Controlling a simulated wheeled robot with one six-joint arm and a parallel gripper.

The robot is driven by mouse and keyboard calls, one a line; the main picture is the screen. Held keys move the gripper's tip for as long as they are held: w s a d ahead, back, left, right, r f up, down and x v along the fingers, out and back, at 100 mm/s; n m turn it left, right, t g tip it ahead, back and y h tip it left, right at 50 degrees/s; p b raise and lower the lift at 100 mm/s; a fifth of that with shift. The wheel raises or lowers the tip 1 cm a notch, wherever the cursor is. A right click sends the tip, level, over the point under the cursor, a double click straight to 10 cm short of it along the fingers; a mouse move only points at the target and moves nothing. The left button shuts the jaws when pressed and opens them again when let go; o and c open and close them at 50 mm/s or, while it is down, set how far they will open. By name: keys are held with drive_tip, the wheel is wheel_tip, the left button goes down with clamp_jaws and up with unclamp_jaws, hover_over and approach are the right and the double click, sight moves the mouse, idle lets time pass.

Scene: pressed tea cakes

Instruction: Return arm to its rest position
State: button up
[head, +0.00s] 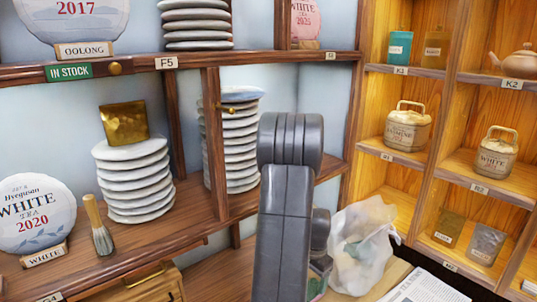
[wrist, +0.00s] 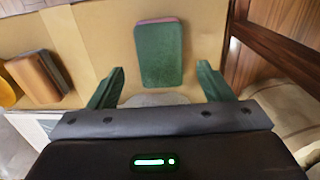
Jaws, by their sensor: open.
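My grey arm (head: 284,225) stands upright in the middle of the head view, in front of the wooden shelves. My gripper (wrist: 160,68) shows in the wrist view, with its two dark green fingers spread apart and nothing held between them. A green block-like item (wrist: 155,48) with a pinkish top edge lies on a tan surface just beyond the fingertips, apart from them. I cannot tell the gripper's own place in the head view, as the arm hides it.
Shelves on the left hold stacked pale discs (head: 134,180), a brush (head: 98,228) and a round White 2020 cake (head: 36,214). A clear bag (head: 360,245) stands close right of my arm. Lit cubbies at right hold a Jasmine jar (head: 407,127). Brown items (wrist: 36,77) lie left in the wrist view.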

wheel_tip(320, 180, down, 6)
drive_tip(key=shift+f+b, duration=0.25)
drive_tip(key=shift+b, duration=0.15)
wheel_tip(320, 180, up, 3)
drive_tip(key=shift+f+p, duration=0.1)
drive_tip(key=shift+p, duration=0.25)
drive_tip(key=shift+r, duration=0.75)
